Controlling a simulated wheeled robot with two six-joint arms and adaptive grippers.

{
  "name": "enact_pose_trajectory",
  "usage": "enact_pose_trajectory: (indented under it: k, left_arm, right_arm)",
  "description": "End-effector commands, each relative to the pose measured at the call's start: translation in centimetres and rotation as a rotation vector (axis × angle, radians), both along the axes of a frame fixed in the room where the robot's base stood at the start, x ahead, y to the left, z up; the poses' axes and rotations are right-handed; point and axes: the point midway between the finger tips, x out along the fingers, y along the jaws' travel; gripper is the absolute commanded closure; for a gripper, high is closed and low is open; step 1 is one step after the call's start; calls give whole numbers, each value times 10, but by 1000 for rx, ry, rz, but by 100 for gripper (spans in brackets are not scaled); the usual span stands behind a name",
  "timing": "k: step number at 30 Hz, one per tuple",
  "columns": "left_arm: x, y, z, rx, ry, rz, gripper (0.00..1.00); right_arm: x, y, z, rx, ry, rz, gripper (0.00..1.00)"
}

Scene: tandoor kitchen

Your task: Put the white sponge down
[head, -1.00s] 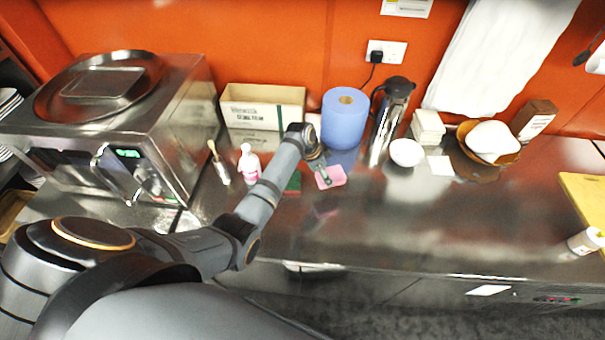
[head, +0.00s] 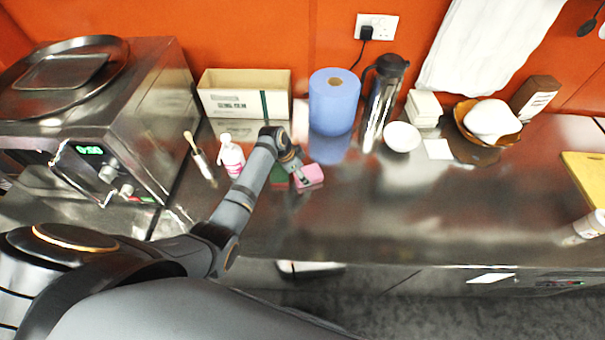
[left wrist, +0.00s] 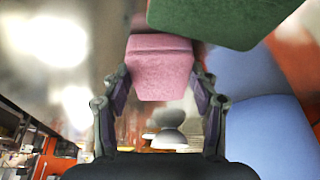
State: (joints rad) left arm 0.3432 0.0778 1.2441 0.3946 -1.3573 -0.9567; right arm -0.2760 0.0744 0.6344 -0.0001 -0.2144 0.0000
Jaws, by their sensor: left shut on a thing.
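A pink sponge-like block (head: 313,174) is between the fingers of my left gripper (head: 299,179), over the counter in front of the blue roll. In the left wrist view the pink block (left wrist: 160,66) sits between both fingertips of my left gripper (left wrist: 161,92), which is shut on it. I see no block that is clearly a white sponge. A green block (head: 283,175) is just left of the pink one; in the left wrist view it (left wrist: 215,18) is close beside it. Whether the pink block touches the counter is unclear. My right gripper is not in view.
A blue paper roll (head: 333,104), a steel flask (head: 384,100), a white bowl (head: 402,137) and a cardboard box (head: 244,100) stand behind. A pink-labelled bottle (head: 231,158) stands to the left.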

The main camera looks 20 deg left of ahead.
Motion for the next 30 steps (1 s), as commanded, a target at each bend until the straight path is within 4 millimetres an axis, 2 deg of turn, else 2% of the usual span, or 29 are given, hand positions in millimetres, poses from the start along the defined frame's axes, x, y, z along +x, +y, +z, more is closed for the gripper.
enact_pose_trajectory:
  k: [2,5,6,10,14,19,23,30]
  left_arm:
    - [0,1,-2,1,2,1,75]
    - [0,1,-6,1,2,1,75]
    - [0,1,-4,1,2,1,35]
    - [0,1,-4,2,1,0,18]
    - [0,1,-4,1,1,0,18]
    - [0,1,-3,1,0,0,18]
    - [-1,3,6,3,-3,1,18]
    - [-14,20,57,5,-5,-1,18]
  right_arm:
    - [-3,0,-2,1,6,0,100]
    - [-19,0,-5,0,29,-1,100]
    - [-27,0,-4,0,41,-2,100]
    - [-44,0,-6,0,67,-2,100]
    - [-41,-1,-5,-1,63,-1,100]
    - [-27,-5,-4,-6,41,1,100]
    - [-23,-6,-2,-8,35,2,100]
    - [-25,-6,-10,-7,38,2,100]
